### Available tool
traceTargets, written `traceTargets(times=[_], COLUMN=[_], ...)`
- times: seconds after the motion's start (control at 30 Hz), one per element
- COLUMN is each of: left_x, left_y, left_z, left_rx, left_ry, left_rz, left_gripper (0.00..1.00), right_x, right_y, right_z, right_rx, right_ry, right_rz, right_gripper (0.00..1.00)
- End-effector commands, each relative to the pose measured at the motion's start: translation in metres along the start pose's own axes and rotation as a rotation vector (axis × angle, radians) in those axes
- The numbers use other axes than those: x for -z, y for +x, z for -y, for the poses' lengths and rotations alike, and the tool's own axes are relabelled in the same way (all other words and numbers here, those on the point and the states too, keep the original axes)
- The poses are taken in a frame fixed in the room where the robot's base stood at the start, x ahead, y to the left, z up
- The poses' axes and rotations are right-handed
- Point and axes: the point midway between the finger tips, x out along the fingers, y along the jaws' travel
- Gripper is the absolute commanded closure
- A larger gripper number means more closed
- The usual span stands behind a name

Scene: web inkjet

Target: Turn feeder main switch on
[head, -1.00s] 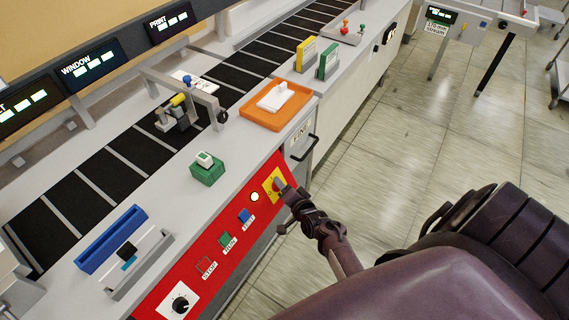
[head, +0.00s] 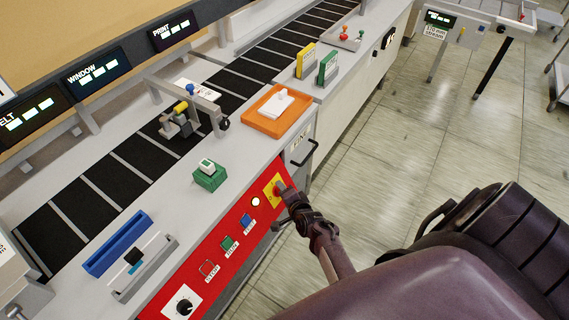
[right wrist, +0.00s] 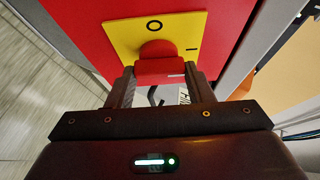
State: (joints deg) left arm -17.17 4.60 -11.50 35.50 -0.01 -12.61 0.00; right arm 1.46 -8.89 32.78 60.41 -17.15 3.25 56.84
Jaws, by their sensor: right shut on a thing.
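The feeder main switch is a red rotary knob (right wrist: 157,66) on a yellow plate (right wrist: 118,38) marked O and I. The plate also shows at the right end of the red control panel in the head view (head: 267,192). My right gripper (head: 284,193) is at the knob, and in the right wrist view its two fingers (right wrist: 160,78) stand on either side of the knob's grip, shut on it. Which mark the knob points to I cannot tell. My left gripper is not in view.
The red panel (head: 205,245) also carries blue, green and red buttons, a lit lamp (head: 256,202) and a black dial (head: 184,306). A metal handle (head: 305,152) juts out just beyond the switch. An orange tray (head: 263,128) and green block (head: 210,178) stand on the counter above.

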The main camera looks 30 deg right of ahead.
Motion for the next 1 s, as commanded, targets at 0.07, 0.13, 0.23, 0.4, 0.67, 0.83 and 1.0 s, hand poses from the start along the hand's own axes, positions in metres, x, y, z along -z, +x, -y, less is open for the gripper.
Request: traceTargets(times=[0.07,0.13,0.23,0.4,0.67,0.83,1.0], left_x=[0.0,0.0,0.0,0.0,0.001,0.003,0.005], left_y=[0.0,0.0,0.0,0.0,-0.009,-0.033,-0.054], left_z=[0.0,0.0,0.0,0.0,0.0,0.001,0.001], left_rx=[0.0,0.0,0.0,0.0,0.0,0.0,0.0], left_ry=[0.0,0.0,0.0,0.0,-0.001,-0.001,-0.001], left_rz=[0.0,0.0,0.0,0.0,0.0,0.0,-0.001], left_gripper=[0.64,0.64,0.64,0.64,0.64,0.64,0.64], right_x=[0.0,0.0,0.0,0.0,0.001,0.001,0.001], right_y=[0.0,0.0,0.0,0.0,-0.009,-0.034,-0.06], right_z=[-0.001,-0.001,-0.001,-0.001,0.002,0.005,0.004], right_rx=[-0.002,-0.002,-0.001,-0.001,-0.001,-0.003,-0.003], right_ry=[0.002,0.002,0.002,0.001,0.001,0.001,0.002], right_rz=[-0.001,-0.001,-0.001,-0.001,0.0,0.0,0.0], right_gripper=[0.76,0.49,0.36,0.31,0.31,0.31,0.31])
